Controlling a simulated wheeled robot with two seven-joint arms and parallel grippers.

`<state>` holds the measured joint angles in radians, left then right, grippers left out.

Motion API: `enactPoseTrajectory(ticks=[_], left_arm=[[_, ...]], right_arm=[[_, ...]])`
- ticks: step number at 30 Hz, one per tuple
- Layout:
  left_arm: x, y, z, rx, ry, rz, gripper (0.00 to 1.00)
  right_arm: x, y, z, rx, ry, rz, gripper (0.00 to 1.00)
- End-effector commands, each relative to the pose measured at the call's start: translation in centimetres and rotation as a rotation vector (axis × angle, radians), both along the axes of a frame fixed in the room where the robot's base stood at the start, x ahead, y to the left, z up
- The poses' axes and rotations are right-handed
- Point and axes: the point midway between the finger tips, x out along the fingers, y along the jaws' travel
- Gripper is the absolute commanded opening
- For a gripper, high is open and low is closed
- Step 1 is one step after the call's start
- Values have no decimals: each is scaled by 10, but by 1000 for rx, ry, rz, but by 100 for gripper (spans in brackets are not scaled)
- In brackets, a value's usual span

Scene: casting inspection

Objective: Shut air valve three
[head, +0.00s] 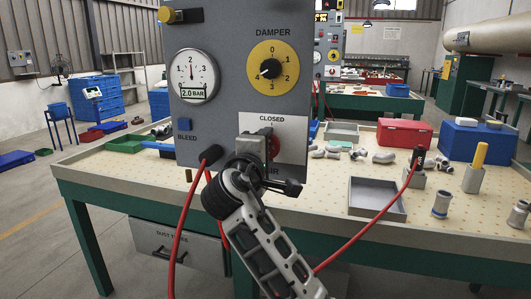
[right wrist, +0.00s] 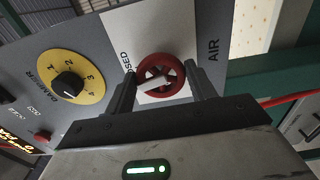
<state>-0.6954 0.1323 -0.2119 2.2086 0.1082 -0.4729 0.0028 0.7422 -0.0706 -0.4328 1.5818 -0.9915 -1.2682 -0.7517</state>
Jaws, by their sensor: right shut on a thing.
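In the head view the red valve (head: 274,147) is partly hidden behind my right gripper (head: 265,167). In the right wrist view the two fingers of my right gripper (right wrist: 158,74) stand on either side of the wheel and are shut on it. A white bar on the wheel lies roughly along the line between the CLOSED and AIR labels, slightly slanted. No valve number is readable. My left gripper is not in view.
Red hoses (head: 183,225) hang below. The pegboard table behind holds a grey tray (head: 376,212), a red box (head: 404,134) and metal castings.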

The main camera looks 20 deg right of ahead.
Motion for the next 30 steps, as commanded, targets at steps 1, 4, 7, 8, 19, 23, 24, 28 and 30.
enactPoseTrajectory(ticks=[1, 4, 7, 8, 19, 23, 24, 28, 30], left_arm=[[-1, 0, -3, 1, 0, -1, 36], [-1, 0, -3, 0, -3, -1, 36], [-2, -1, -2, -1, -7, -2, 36], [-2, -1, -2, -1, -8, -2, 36], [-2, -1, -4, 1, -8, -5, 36], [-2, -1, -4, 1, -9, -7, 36], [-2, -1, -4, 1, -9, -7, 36], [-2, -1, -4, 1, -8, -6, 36], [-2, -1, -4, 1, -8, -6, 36]], right_arm=[[0, 1, -3, 30, -17, 0, 32], [0, 0, -3, 79, -51, -1, 32], [0, 1, -3, 119, -78, 0, 32], [0, 1, -3, 129, -84, 0, 32], [0, 0, -3, 186, -122, -1, 32], [0, 0, -3, 189, -124, -1, 32], [0, 0, -3, 189, -124, -1, 32], [0, 0, -3, 190, -124, -1, 32], [0, 0, -3, 190, -123, -1, 61]])
